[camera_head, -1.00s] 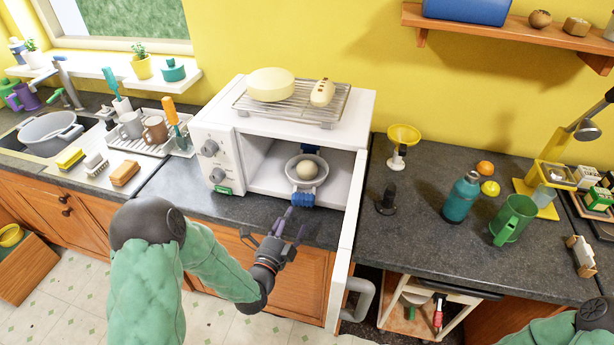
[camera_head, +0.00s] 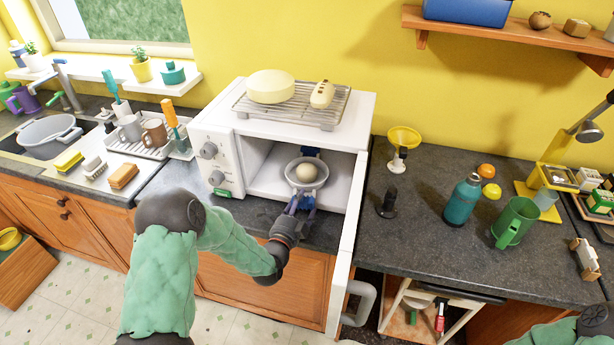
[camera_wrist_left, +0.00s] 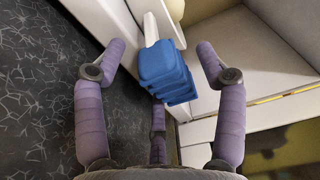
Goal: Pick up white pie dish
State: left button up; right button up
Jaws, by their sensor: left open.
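The white pie dish (camera_head: 321,179) sits inside the open white microwave, with a pale round item (camera_head: 306,172) in it. A blue grip (camera_head: 311,152) shows at its back edge. My left gripper (camera_head: 301,199) is at the front edge of the dish in the head view and covers the front blue grip there. In the left wrist view that blue grip (camera_wrist_left: 165,72) stands between the spread purple fingers, apart from them. The left gripper is open and empty. My right gripper is out of view; only part of that arm shows at bottom right.
The microwave (camera_head: 217,138) has its door (camera_head: 347,240) swung open toward me, just right of my left gripper. A wire rack (camera_head: 328,114) with food lies on top. A funnel (camera_head: 403,138), teal bottle (camera_head: 462,199) and green mug (camera_head: 514,221) stand on the right counter.

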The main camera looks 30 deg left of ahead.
pick_arm(q)
grip_shut()
jog(key=shift+r, duration=0.1)
